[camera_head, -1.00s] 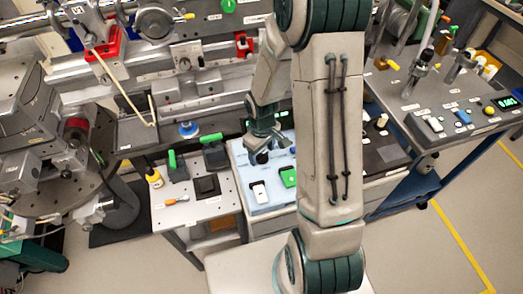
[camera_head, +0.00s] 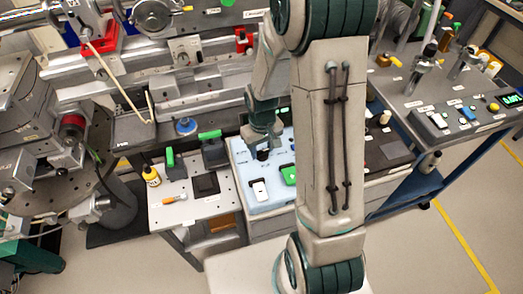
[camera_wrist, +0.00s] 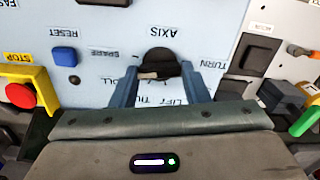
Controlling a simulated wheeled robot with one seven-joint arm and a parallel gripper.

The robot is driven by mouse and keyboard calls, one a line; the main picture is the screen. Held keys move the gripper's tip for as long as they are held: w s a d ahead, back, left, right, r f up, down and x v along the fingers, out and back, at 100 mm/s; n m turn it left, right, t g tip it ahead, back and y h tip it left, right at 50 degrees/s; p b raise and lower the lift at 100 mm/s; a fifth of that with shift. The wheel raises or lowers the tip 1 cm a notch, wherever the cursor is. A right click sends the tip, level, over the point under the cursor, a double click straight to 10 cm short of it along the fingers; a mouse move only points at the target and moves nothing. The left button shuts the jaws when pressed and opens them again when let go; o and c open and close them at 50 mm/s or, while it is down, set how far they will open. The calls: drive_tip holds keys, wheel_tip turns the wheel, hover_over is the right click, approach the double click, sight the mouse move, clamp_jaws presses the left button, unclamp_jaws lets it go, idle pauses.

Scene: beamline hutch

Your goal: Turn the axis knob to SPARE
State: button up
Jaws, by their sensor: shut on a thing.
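The axis knob (camera_wrist: 158,63) is black and round, on a pale blue panel (camera_wrist: 92,88), below the upside-down AXIS label in the wrist view. The labels SPARE, ROLL, TILT, LIFT and TURN stand around it, with SPARE to its left. A pale bar shows at the knob's lower left; I cannot tell exactly which label it marks. My gripper (camera_wrist: 160,80) is shut on the knob, one blue-grey finger on each side. In the head view, my gripper (camera_head: 262,137) is over the panel, with the dark knob (camera_head: 263,154) partly showing beneath it.
A blue RESET button (camera_wrist: 64,56) and a red stop button on a yellow base (camera_wrist: 20,95) are left of the knob in the wrist view. A green-handled part (camera_wrist: 303,122) is at the right.

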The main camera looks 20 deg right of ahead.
sight(262, 151)
drive_tip(key=shift+m+b, duration=0.95)
drive_tip(key=shift+m, duration=1.25)
drive_tip(key=o, duration=1)
drive_tip(key=shift+r, duration=0.1)
wheel_tip(262, 151, up, 14)
drive_tip(key=shift+f, duration=0.15)
